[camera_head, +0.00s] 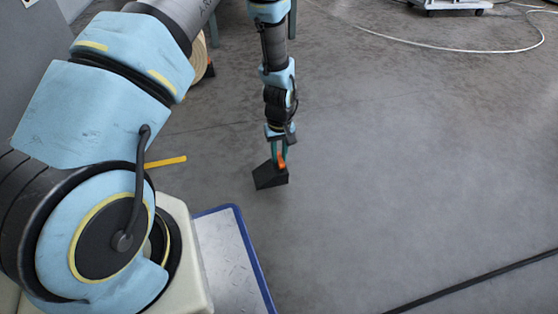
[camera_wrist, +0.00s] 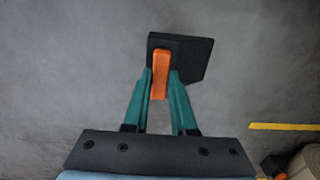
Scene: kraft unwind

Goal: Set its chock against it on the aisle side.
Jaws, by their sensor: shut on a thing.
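My gripper (camera_head: 279,150) is shut on the orange handle of a black wedge chock (camera_head: 268,177), out over open floor. In the wrist view the teal fingers of my gripper (camera_wrist: 160,80) pinch the handle, with the black chock (camera_wrist: 191,57) beyond them. I cannot tell whether the chock touches the floor. A tan kraft roll (camera_head: 197,58) stands farther back to the left, partly hidden behind my arm. The roll (camera_wrist: 307,163) also shows at the lower right corner of the wrist view. The held chock is well apart from the roll.
A small black and orange item (camera_wrist: 273,166) sits beside the roll. A yellow floor strip (camera_head: 166,161) lies left of the held chock. A black cable (camera_head: 470,286) crosses the floor at lower right. A wheeled cart (camera_head: 450,5) stands at the back.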

